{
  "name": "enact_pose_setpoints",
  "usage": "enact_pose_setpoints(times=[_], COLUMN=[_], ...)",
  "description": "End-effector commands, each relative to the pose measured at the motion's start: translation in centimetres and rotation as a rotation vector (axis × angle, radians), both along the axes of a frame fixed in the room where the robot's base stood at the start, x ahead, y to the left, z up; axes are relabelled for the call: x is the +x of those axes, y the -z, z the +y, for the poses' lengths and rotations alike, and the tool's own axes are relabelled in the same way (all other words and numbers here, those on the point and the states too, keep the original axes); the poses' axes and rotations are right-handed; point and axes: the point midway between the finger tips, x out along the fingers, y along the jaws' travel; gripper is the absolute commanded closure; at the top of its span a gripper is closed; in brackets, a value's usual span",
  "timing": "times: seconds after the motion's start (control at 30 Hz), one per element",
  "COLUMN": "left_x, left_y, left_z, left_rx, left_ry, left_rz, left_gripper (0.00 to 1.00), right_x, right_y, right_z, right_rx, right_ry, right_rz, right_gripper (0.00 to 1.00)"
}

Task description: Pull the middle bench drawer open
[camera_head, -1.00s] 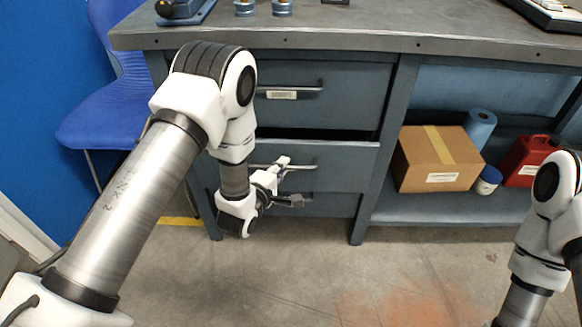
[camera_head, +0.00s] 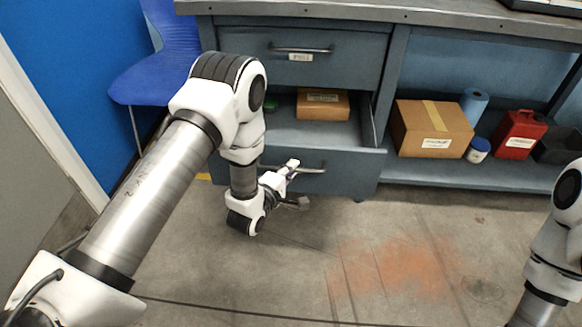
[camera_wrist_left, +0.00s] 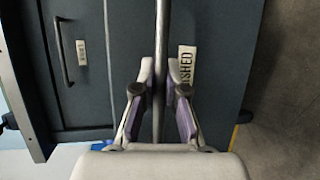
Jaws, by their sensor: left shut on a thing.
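The middle bench drawer (camera_head: 345,180) stands well out from the bench in the head view, its inside showing. A brown box (camera_head: 323,105) and a small green item lie in it. My left gripper (camera_head: 292,184) is at the drawer's front, shut on the bar handle (camera_head: 312,169). In the left wrist view the two fingers (camera_wrist_left: 159,98) close on either side of the handle bar (camera_wrist_left: 161,60), and a label (camera_wrist_left: 186,66) shows beside it. My right arm shows at the right edge, but its gripper is outside the view.
The top drawer (camera_head: 345,68) is shut above. A cardboard box (camera_head: 428,128), blue roll (camera_head: 473,106) and red can (camera_head: 518,135) sit on the shelf at right. A blue chair (camera_head: 165,80) stands left. The floor in front is clear.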

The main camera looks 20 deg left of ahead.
Motion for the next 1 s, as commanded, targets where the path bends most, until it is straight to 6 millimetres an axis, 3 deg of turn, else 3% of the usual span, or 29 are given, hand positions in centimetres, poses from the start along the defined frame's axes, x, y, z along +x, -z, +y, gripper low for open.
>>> enact_pose_setpoints(times=[0.5, 0.6, 1.0], left_x=[0.03, 0.04, -0.72], left_y=[-0.04, -0.04, -0.12], left_z=[0.01, 0.01, 0.13], left_rx=[0.000, 0.000, -0.001], left_ry=[0.000, 0.000, -0.001], left_rz=[-0.002, -0.002, 0.001], left_gripper=[1.00, 0.63, 0.63], right_x=[0.03, 0.03, 0.01], right_y=[-0.14, -0.14, -0.15], right_z=[0.00, 0.00, 0.00], right_rx=[0.000, 0.000, 0.000], right_ry=[0.000, 0.000, 0.000], right_rz=[-0.001, -0.001, 0.000], right_gripper=[1.00, 1.00, 1.00])
